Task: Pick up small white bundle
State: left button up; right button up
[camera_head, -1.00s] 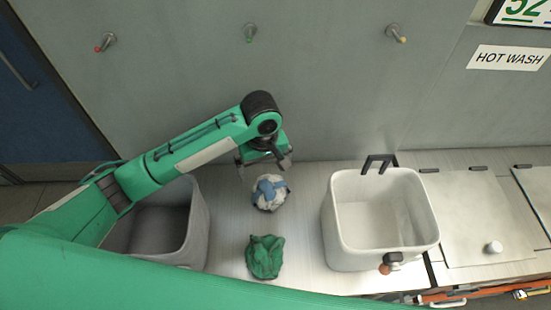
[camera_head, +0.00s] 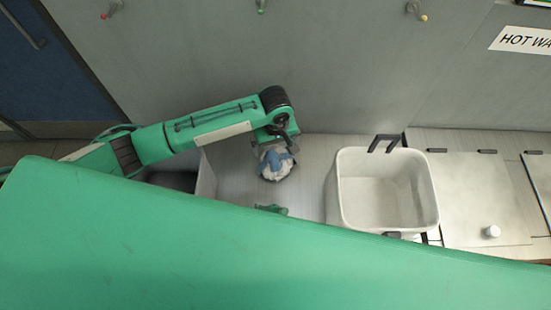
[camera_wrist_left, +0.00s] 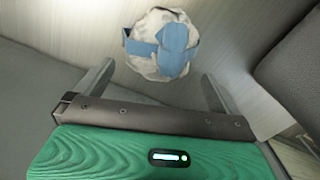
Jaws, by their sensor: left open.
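The small white bundle (camera_head: 275,169), tied with blue cloth strips, lies on the pale counter. My left gripper (camera_head: 272,149) is right at the bundle's back side in the head view. In the left wrist view the bundle (camera_wrist_left: 160,43) sits just beyond the fingertips, and the open left gripper (camera_wrist_left: 163,75) has a finger on each side, with nothing between them. I cannot tell whether a finger touches the bundle. My right gripper is not in view.
A green bundle (camera_head: 272,209) shows partly in front, mostly hidden by my green body part. A white bin (camera_head: 349,192) with dark handles stands right of the bundle. A grey bin (camera_head: 207,180) is on the left, partly hidden. A grey wall (camera_head: 330,70) rises behind the counter.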

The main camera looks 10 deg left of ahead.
aim_at(276, 153)
pick_arm(q)
jog(key=f, duration=0.1)
jog(key=f+p, duration=0.1)
jog(key=f, duration=0.1)
jog(key=shift+s+d+f, duration=0.1)
jog(key=shift+s+d, duration=0.05)
jog(key=shift+s, duration=0.15)
jog(key=shift+f, duration=0.45)
jog(key=c, duration=0.9)
jog(key=shift+w+r, duration=0.1)
